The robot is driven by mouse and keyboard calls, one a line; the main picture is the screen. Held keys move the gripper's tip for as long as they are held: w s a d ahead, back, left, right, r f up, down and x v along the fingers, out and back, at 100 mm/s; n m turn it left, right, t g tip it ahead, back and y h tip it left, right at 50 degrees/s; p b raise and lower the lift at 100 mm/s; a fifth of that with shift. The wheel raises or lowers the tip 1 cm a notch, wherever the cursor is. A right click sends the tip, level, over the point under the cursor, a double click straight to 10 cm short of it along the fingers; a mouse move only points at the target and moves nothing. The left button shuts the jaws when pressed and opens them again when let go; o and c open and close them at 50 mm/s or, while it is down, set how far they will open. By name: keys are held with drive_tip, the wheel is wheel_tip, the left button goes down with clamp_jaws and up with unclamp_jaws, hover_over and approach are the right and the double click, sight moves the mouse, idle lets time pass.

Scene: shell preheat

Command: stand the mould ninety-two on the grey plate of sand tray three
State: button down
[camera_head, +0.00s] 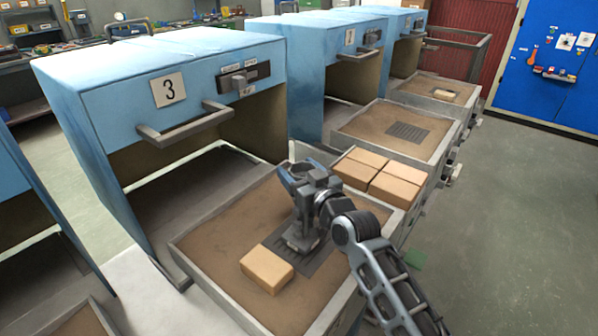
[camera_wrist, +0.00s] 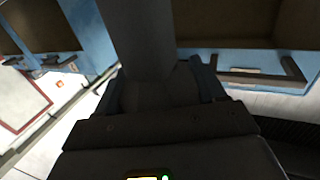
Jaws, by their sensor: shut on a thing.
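A tan-floored sand tray (camera_head: 210,240) is drawn out in front of the oven marked 3. Its dark grey slatted plate (camera_head: 323,262) is partly hidden. My gripper (camera_head: 308,200) is over the plate, shut on a dark grey upright piece that I take for mould ninety-two (camera_wrist: 148,45). In the wrist view it is a thick dark column between the fingers. In the head view gripper and mould run together, with a pale foot low over the plate. I cannot tell whether the foot touches the plate. No number is readable on it.
A tan block (camera_head: 267,268) lies in the tray against the plate's near left side. Several tan blocks (camera_head: 378,175) fill a box beyond the tray's far right side. Oven three (camera_head: 200,70) stands open behind. Another sand tray (camera_head: 375,128) is farther right.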

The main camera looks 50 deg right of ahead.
drive_tip(key=shift+f, duration=0.15)
drive_tip(key=shift+c, duration=0.5)
unclamp_jaws()
drive_tip(key=s+a+n+y, duration=0.1)
drive_tip(key=s+a+y, duration=0.1)
drive_tip(key=s+a, duration=0.6)
drive_tip(key=s+a+n+g+y, duration=0.1)
drive_tip(key=s+a, duration=0.6)
drive_tip(key=s, duration=1)
drive_tip(key=s+a+n+g+y, duration=0.1)
drive_tip(key=s+a+n+y, duration=0.1)
drive_tip(key=s+a, duration=0.6)
drive_tip(key=s+y+b, duration=0.1)
drive_tip(key=s, duration=0.4)
drive_tip(key=shift+s+a+r, duration=0.15)
drive_tip(key=shift+a+r, duration=0.1)
drive_tip(key=shift+a, duration=0.1)
